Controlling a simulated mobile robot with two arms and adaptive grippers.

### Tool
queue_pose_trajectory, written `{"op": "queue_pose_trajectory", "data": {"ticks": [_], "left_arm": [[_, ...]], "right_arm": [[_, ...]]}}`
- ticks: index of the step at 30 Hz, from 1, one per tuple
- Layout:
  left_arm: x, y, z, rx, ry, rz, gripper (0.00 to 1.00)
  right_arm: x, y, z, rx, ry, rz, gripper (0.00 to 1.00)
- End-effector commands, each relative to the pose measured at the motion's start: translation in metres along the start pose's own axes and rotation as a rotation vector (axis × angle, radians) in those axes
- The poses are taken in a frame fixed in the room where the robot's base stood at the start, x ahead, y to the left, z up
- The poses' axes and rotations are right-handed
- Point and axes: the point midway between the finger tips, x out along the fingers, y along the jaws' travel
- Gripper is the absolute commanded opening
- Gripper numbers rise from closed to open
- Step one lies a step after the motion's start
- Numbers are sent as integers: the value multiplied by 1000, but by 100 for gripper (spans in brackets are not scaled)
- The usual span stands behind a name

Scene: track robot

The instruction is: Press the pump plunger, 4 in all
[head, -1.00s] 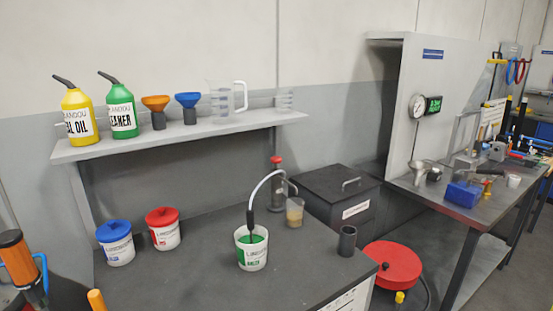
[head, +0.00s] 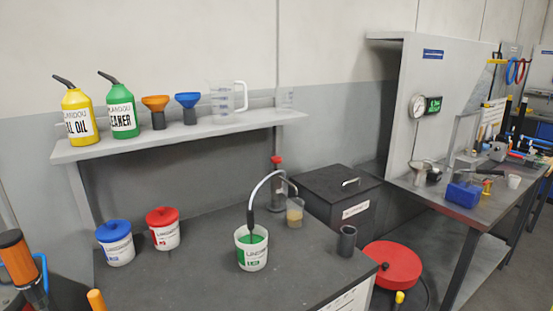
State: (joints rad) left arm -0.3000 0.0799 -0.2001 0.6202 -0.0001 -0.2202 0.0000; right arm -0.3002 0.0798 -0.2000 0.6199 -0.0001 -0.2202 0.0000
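The pump (head: 277,187) stands at the back right of the dark bench, with a red plunger knob (head: 277,159) on top, raised above its body. A pale hose (head: 262,184) arcs from the pump to a dark nozzle over a white bucket (head: 252,259) with green contents. A clear beaker (head: 295,212) with tan liquid stands in front of the pump. Neither of my grippers can be made out in the head view.
On the dark bench (head: 200,285) stand a blue-lidded tub (head: 115,248), a red-lidded tub (head: 163,237) and a dark cup (head: 347,242). A shelf (head: 170,138) above holds bottles, funnels and a jug. A black bin (head: 340,195) and red drum (head: 392,264) stand to the right.

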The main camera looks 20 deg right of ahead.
Motion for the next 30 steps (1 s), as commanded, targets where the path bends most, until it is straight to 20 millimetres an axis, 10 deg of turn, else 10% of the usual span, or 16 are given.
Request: {"op": "queue_pose_trajectory", "data": {"ticks": [12, 30], "left_arm": [[0, 0, 0, 0, 0, 0, 92], [0, 0, 0, 0, 0, 0, 0]], "right_arm": [[0, 0, 0, 0, 0, 0, 0], [0, 0, 0, 0, 1, 1, 0]]}}
